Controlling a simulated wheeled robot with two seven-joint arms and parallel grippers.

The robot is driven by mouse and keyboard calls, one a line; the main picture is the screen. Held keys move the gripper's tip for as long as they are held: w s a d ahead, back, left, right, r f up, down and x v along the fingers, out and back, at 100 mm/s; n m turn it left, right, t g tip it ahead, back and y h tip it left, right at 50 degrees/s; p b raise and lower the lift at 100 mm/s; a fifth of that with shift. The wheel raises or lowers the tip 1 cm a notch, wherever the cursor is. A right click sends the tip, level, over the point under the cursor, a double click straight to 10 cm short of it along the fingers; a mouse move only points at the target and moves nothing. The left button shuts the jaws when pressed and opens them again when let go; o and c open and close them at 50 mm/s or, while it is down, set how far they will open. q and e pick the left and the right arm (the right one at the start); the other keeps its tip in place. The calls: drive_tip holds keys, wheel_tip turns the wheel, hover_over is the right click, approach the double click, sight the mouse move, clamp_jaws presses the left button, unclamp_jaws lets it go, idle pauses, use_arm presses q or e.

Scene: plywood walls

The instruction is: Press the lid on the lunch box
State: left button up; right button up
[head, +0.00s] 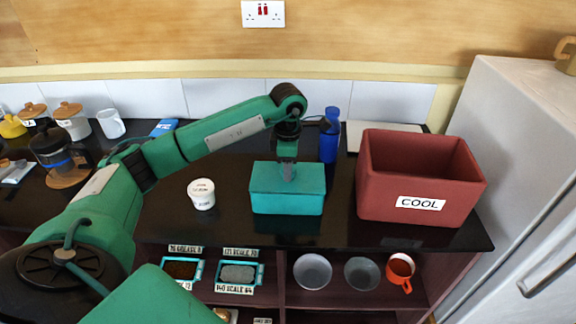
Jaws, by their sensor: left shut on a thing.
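The teal lunch box (287,204) stands on the dark counter, left of the red crate. Its teal lid (262,174) lies over the top of the box, level and lined up with its sides. I cannot tell from this view whether the lid is fully seated. My left gripper (288,175) comes down from above at the middle of the lid and is shut on it. The fingertips and the part they grip are small and partly hidden. My right gripper is not in view.
A red crate marked COOL (381,198) stands close on the right, and a blue bottle (329,137) behind the box. A white tub (202,194) stands to the left. The counter's front edge is near the box. Bowls (312,271) sit on the shelf below.

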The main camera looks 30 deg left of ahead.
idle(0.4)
use_arm(q)
drive_tip(key=o, duration=1.5)
drive_tip(key=shift+r+p, duration=1.8)
drive_tip(key=shift+r, duration=1.7)
drive_tip(key=shift+c, duration=0.3)
clamp_jaws()
